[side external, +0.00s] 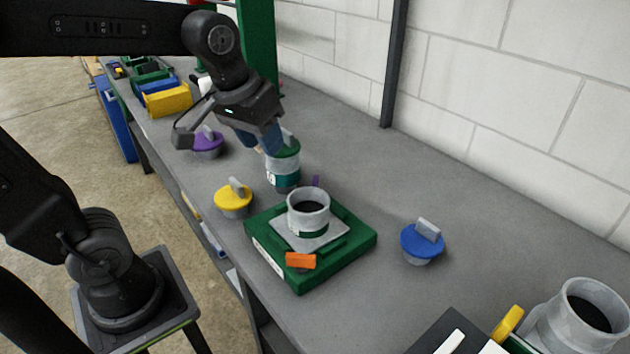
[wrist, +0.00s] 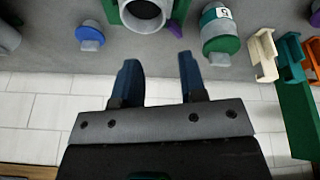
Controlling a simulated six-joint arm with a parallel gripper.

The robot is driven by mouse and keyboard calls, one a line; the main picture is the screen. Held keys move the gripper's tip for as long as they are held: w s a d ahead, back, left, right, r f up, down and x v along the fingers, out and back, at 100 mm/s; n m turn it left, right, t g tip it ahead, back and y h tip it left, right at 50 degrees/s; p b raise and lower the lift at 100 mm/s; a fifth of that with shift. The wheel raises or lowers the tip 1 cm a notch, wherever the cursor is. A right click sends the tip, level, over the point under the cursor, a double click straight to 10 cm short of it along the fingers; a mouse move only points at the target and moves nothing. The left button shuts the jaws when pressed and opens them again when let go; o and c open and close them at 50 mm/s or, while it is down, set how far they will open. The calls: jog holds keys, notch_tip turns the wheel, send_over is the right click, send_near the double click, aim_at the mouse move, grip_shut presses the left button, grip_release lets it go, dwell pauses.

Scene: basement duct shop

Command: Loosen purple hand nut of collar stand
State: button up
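The collar stand (side external: 265,254) is a green block on the bench with a grey plate and an upright grey collar (side external: 308,208). A small purple part, which looks like the purple hand nut (side external: 316,181), shows at its far side. In the wrist view the purple nut (wrist: 178,25) is at the top, beside the green stand and just beyond my fingertips. An orange tab (side external: 300,260) is on the stand's near side. My gripper (side external: 262,143) is above the bench behind the stand; its blue fingers (wrist: 158,60) are apart with nothing between them.
A green-topped canister (side external: 284,170) stands close to my gripper. Yellow (side external: 233,200), purple (side external: 207,143) and blue (side external: 421,241) handled caps stand around the stand. A green post (side external: 258,45) rises behind my gripper.

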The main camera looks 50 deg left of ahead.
jog(key=w+a+f+n+g, duration=0.2)
jog(key=w+a+n, duration=0.1)
jog(key=w, duration=0.6)
jog(key=n+g, duration=0.2)
jog(key=n, duration=0.1)
send_near(315, 182)
notch_tip(315, 182, down, 10)
jog(key=shift+s+a+r, duration=0.1)
jog(key=shift+s+a, duration=0.05)
jog(key=shift+c, duration=0.4)
grip_shut()
